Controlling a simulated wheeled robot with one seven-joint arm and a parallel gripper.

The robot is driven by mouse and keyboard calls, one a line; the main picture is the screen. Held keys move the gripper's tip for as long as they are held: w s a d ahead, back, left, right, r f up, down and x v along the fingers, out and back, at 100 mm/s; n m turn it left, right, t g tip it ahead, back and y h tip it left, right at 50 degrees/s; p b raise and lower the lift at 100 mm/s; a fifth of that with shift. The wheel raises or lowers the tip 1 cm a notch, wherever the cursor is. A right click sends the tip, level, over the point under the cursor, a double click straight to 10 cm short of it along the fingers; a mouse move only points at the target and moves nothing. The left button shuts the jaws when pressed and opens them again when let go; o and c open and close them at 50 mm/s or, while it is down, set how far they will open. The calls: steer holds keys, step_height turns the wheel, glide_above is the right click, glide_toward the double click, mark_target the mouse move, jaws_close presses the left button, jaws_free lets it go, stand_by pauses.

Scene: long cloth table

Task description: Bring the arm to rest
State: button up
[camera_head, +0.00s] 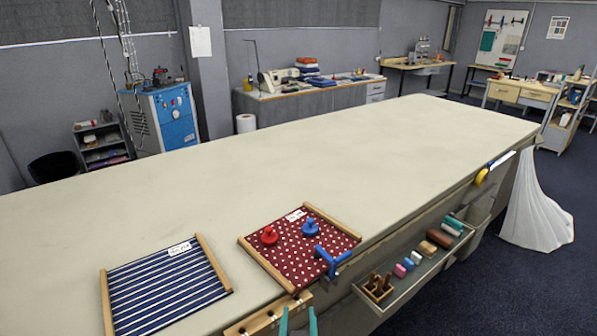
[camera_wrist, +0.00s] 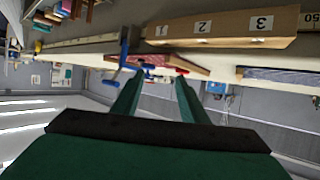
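My gripper (camera_head: 298,310) shows at the bottom edge of the head view as two upright teal fingertips with a gap between them. In the wrist view my gripper (camera_wrist: 158,80) has its two green fingers apart, with nothing held between them. It is near the table's front edge, beside a wooden strip (camera_head: 262,323). The wrist picture is upside down. There, a wooden block marked 1, 2, 3 (camera_wrist: 222,27) shows beyond the fingers. Most of my arm is out of view.
The long cloth table (camera_head: 330,155) is mostly clear. A striped cloth panel (camera_head: 165,285) and a dotted red panel (camera_head: 285,250) lie near its front, the latter with red and blue knobbed pieces. A blue clamp (camera_head: 332,262) and a side tray (camera_head: 410,278) with several pieces are at the front edge.

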steer(key=s+f, duration=1)
steer(key=s, duration=0.5)
steer(key=s+r+t, duration=0.1)
steer(key=s, duration=1.9)
steer(key=shift+r+t, duration=0.15)
steer(key=shift+t, duration=0.25)
steer(key=shift+s, duration=0.1)
